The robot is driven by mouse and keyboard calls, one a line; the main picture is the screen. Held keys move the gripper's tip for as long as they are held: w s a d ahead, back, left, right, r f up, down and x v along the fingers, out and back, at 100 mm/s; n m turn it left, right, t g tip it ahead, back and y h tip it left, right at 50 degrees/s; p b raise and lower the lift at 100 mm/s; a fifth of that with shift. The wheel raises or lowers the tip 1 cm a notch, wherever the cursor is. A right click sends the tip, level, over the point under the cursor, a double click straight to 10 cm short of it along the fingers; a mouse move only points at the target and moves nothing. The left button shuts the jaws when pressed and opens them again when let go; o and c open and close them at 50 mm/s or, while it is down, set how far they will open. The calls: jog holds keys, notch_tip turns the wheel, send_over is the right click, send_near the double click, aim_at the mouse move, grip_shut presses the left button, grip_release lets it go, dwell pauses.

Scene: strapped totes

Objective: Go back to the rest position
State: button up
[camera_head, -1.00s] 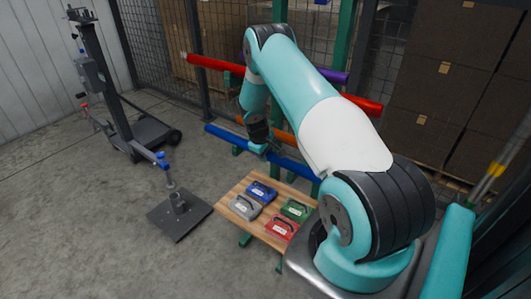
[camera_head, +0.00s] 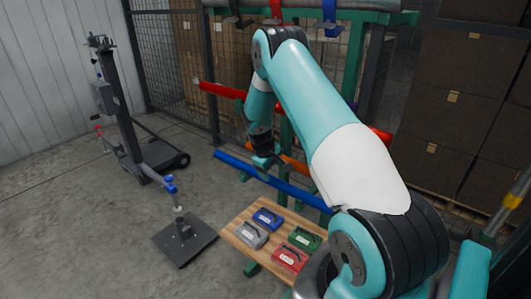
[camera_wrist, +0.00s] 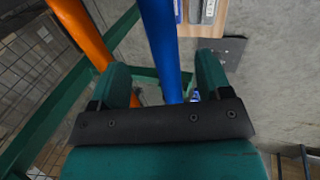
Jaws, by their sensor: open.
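My gripper (camera_head: 268,167) hangs open and empty at the end of my raised, bent arm, in front of the colored bars and above the far side of the wooden table (camera_head: 233,226). In the wrist view its two green fingers (camera_wrist: 166,78) stand apart, with a blue bar (camera_wrist: 160,35) showing between them in the background. Nothing is held. Four-handled cases lie on the table clear of the gripper: blue (camera_head: 267,219), grey (camera_head: 252,235), green (camera_head: 305,239) and red (camera_head: 290,258).
A green rack carries a blue bar (camera_head: 232,164), an orange bar (camera_head: 292,164) and a red bar (camera_head: 222,90) near my gripper. A dark post on a wheeled base (camera_head: 124,120) and a dark floor plate (camera_head: 175,247) stand left. Stacked boxes (camera_head: 462,95) are right. Floor at left is mostly clear.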

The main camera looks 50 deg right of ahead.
jog(key=v, duration=1)
jog(key=shift+r, duration=0.3)
jog(key=shift+a, duration=0.1)
jog(key=s+a+r+n+t+y, duration=0.1)
jog(key=s+a+r+y, duration=0.15)
jog(key=a+r, duration=0.75)
jog(key=s+a+r+n+t+y, duration=0.1)
jog(key=s+a+r+n+y, duration=0.15)
jog(key=a, duration=1.25)
jog(key=s+a+r+n+g+y+p, duration=0.1)
jog(key=s+a+r, duration=0.2)
jog(key=s+a, duration=0.4)
jog(key=s+a+r+n+g+y, duration=0.1)
jog(key=s+a+r, duration=0.3)
jog(key=s+a, duration=0.4)
jog(key=s+y, duration=0.1)
jog(key=s, duration=0.5)
jog(key=shift+s+p, duration=0.25)
jog(key=shift+p, duration=0.1)
jog(key=shift+r+n, duration=0.15)
jog(key=shift+n, duration=0.1)
